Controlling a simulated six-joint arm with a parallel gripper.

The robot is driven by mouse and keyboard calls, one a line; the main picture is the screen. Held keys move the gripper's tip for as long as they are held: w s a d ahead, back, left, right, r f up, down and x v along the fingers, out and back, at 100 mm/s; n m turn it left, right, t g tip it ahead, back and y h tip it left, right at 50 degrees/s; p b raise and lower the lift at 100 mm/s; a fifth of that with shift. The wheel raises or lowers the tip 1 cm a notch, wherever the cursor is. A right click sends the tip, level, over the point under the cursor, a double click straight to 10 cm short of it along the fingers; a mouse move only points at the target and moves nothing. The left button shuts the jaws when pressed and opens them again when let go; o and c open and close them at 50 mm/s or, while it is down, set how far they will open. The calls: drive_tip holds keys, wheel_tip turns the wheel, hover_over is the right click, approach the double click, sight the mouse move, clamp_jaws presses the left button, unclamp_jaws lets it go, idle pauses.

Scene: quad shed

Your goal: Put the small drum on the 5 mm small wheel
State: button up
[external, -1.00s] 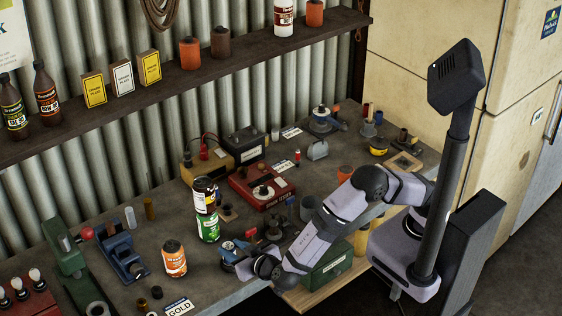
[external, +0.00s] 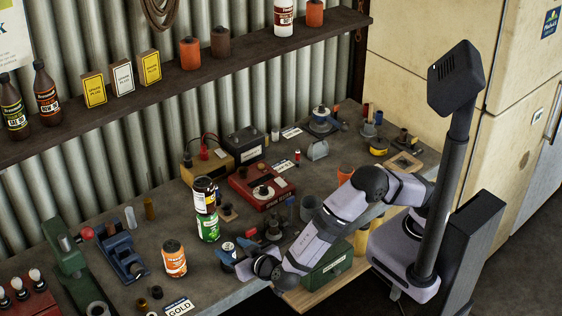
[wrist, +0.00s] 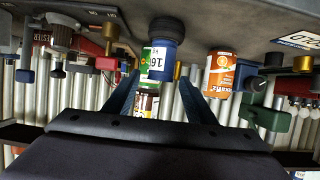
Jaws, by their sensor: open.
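A small blue cylinder (wrist: 162,62) with a white label stands in the middle of the wrist view, which shows the scene upside down. It looks like the small drum. A wider black round piece (wrist: 167,29) is at its foot; I cannot tell whether this is the 5 mm small wheel. My gripper (wrist: 160,92) is open, with one blue finger on each side of the cylinder and gaps visible. In the external view my gripper (external: 233,262) is low at the bench's front edge, beside the small cylinder (external: 228,248). No size marking is readable.
An orange can (external: 174,259) stands left of my gripper. A green can (external: 208,228) with a dark can (external: 204,195) stacked on it stands just behind. A red box (external: 262,187) and a green box (external: 329,262) lie to the right. The GOLD card (external: 180,306) lies at front left.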

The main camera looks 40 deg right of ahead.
drive_tip(key=shift+s+r, duration=0.15)
drive_tip(key=shift+s, duration=0.15)
drive_tip(key=b+v, duration=0.4)
drive_tip(key=v, duration=0.7)
drive_tip(key=shift+s+r, duration=0.15)
drive_tip(key=shift+r, duration=0.05)
